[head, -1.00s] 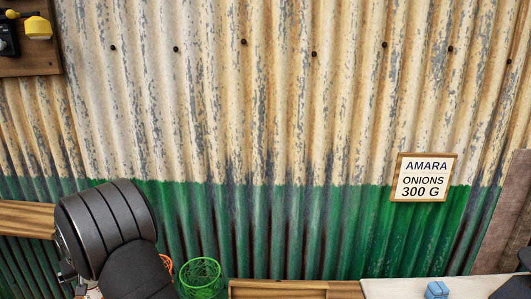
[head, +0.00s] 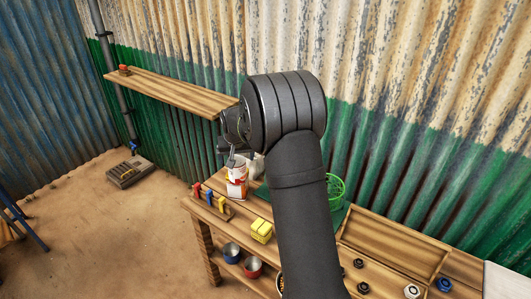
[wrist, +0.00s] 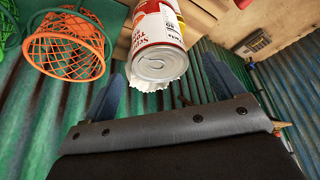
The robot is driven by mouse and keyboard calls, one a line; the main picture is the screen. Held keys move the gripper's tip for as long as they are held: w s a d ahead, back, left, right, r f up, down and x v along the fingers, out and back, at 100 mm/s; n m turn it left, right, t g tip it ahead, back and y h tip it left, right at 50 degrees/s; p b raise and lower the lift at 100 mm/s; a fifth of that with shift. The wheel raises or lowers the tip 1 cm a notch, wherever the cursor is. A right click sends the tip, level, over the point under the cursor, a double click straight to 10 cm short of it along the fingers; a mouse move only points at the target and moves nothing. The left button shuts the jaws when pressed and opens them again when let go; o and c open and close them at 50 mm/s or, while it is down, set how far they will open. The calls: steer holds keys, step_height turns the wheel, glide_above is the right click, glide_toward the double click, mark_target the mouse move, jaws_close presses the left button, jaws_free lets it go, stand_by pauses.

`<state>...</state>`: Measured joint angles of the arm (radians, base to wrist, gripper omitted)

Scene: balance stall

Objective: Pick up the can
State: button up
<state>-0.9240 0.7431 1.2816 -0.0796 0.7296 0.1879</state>
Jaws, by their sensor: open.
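The can (wrist: 160,45) shows in the wrist view with a white and red label and a bare metal end facing the camera. Some crumpled white material lies behind its lower edge. My gripper (wrist: 162,68) is open, with one dark finger on each side of the can's near end. I cannot tell how far the can reaches between the fingers; no contact shows. In the head view the can (head: 237,184) stands on the wooden table (head: 212,232), just below my wrist. My arm hides most of the gripper there.
An orange wire basket (wrist: 68,45) is close to the left finger in the wrist view. A green basket (head: 336,188) stands right of my arm. Yellow blocks (head: 261,230) and a peg rack (head: 212,203) are in front of the can. A wall shelf (head: 170,92) hangs behind.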

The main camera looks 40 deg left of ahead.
step_height(320, 180, up, 10)
steer(key=s+f+t+y, duration=0.3)
steer(key=s+t+y, duration=0.1)
steer(key=s+y, duration=0.25)
steer(key=s+d+r+t+y, duration=0.2)
steer(key=d+t, duration=0.1)
steer(key=d, duration=0.2)
steer(key=s+d+r+t+y, duration=0.1)
steer(key=s+d+t, duration=0.15)
steer(key=d, duration=0.35)
glide_toward(236, 157)
steer(key=x, duration=1)
steer(key=shift+f, duration=0.3)
steer(key=shift+r, duration=0.1)
steer(key=c, duration=1.4)
